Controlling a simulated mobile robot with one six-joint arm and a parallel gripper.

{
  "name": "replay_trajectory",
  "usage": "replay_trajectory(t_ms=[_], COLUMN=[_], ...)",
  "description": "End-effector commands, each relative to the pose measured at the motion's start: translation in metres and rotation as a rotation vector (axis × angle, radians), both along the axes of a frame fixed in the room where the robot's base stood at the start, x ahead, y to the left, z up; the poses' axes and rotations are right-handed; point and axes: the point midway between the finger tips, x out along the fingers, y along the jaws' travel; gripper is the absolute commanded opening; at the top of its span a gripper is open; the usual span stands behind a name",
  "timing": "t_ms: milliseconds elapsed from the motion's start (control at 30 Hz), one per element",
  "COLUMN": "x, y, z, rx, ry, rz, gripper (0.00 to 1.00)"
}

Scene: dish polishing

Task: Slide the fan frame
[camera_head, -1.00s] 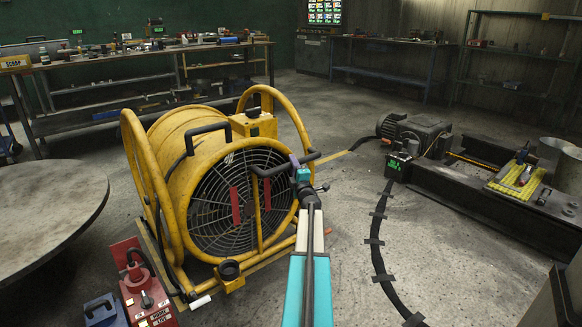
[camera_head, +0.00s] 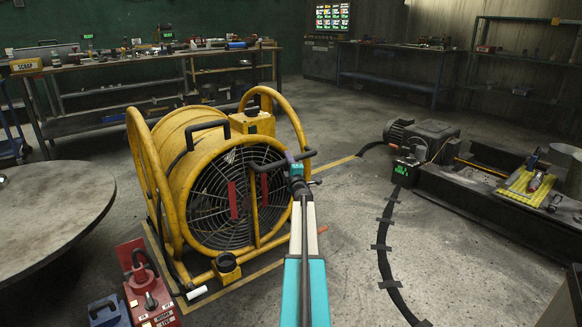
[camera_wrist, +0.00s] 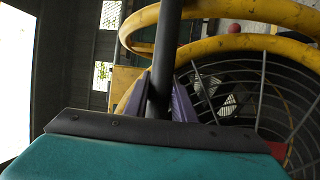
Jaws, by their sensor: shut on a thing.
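The fan (camera_head: 178,125) is a large yellow drum with a round grille, standing upright in a yellow tubular frame on the floor, left of centre in the head view. A black handle bar (camera_head: 266,166) crosses the front of the fan, on top of a yellow upright. My gripper (camera_head: 297,166) is at the right part of this handle. In the wrist view my gripper's purple fingers (camera_wrist: 163,98) are shut around a dark bar (camera_wrist: 166,45), with the yellow frame hoops and grille behind. The fingertips are partly hidden by the bar and the teal gripper body.
Yellow tape (camera_head: 250,262) marks the floor around the fan. A round table (camera_head: 60,220) and a red control box (camera_head: 150,295) stand close on the left. A black cable (camera_head: 385,235) runs along the floor to a motor (camera_head: 425,140) at right. Between them the floor is clear.

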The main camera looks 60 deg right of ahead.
Motion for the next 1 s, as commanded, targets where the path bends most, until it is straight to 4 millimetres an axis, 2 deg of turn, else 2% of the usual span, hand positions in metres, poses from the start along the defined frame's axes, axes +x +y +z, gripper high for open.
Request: replay_trajectory(t_ms=[33,200,600,633,733,1000], x=[0.012,0.028,0.031,0.031,0.03,0.028], y=[0.001,-0.003,-0.003,-0.003,-0.003,-0.006], z=[-0.004,-0.005,-0.006,-0.006,-0.005,-0.003], rx=[-0.002,0.0,0.0,0.0,0.001,0.0], ry=[0.003,0.003,0.006,0.006,0.005,0.002], rz=[0.008,0.008,0.008,0.008,0.006,0.003], gripper=[0.0,0.0,0.0,0.25,0.42,0.42])
